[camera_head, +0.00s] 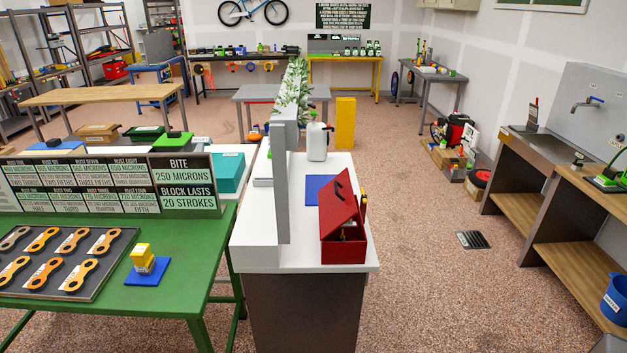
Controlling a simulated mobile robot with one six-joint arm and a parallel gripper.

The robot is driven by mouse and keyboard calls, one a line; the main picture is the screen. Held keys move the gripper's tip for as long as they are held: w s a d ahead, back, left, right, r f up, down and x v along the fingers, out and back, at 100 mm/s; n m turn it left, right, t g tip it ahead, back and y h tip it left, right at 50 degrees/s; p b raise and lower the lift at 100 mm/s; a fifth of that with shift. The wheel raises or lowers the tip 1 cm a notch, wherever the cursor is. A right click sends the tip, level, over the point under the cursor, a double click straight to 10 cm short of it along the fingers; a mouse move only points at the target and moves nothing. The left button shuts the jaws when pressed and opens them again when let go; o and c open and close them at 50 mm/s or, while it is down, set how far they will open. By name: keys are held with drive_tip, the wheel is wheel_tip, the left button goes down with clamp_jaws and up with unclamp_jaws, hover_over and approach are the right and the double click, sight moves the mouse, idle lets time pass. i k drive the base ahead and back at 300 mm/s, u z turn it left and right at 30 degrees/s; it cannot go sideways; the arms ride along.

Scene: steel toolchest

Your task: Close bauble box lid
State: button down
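A red box (343,253) stands near the front right corner of a white counter. It is the only box I see with a raised hinged lid, and I take it for the bauble box. A gap shows between the lid and the box's front wall, with some small contents barely visible inside. A yellow-and-dark object stands at the box's right back edge. My gripper is not in view.
The white counter (292,257) has a tall grey panel (281,185) just left of the box. A green table (190,277) stands left. The speckled floor to the right is mostly clear.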

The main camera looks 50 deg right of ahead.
sight(337, 205)
drive_tip(key=u, duration=0.15)
drive_tip(key=i, duration=0.9)
drive_tip(key=u, duration=0.3)
